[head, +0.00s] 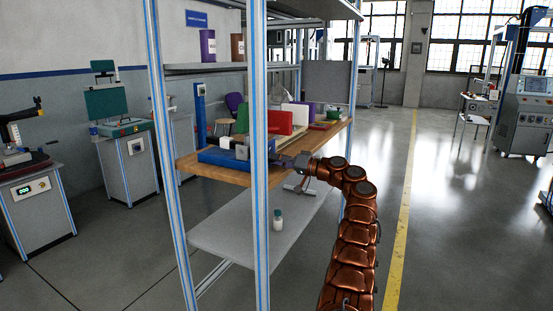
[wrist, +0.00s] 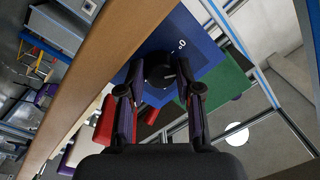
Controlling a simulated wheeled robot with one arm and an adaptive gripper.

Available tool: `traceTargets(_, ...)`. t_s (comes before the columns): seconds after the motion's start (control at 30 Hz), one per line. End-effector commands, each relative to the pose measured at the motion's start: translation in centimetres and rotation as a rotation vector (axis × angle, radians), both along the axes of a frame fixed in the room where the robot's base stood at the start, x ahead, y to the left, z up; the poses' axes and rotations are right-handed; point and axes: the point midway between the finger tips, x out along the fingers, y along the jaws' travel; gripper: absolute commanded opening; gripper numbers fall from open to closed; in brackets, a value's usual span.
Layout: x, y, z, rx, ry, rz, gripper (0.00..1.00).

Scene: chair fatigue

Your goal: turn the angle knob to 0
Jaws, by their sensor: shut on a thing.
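The angle knob (wrist: 157,66) is round and black on a blue panel (wrist: 205,50) in the wrist view. A white 0 (wrist: 180,44) is printed on the panel, above and to the right of the knob. A small pale mark seems to show on the knob's right side, but its direction is unclear. My gripper (wrist: 159,74) has one finger on each side of the knob and is shut on it. In the head view my gripper (head: 284,160) reaches the blue device (head: 222,158) on the wooden shelf; the knob cannot be made out there.
A shelf post (head: 259,200) stands in front of the device. A red block (head: 280,121) and other coloured objects stand behind on the wooden shelf (head: 232,174). The floor right of the rack is open.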

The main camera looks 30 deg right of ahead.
Motion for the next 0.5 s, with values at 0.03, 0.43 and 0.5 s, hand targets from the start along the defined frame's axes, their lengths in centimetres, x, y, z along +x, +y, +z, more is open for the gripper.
traceTargets(0.03, -0.01, -0.04, 0.07, -0.04, -0.02, 0.002, 0.0)
traceTargets(0.43, 0.06, -0.13, 0.04, -0.332, -0.196, 0.002, 0.0)
traceTargets(0.5, 0.09, -0.05, 0.09, -0.37, -0.221, 0.003, 0.0)
